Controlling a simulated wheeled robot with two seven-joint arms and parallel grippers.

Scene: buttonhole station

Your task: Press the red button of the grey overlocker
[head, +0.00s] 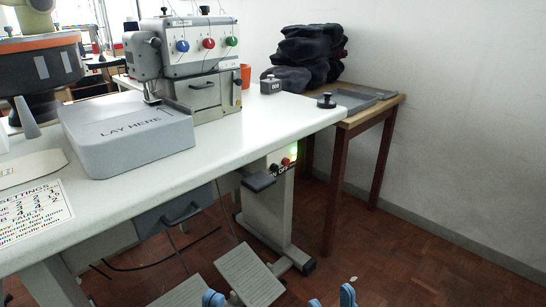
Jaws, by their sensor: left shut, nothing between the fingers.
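The grey overlocker (205,52) stands on the white table, with blue, red and green round knobs on its front; the red knob (208,43) is in the middle. My right gripper (331,299) shows two blue fingertips set apart, open and empty. Both are low in the picture, well below the switch box.
A dark pad (258,182) juts out below the table edge. Foot pedals (249,275) are on the floor. A wooden table (395,101) with dark cloth (308,52) stands at the right. The right floor is clear.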

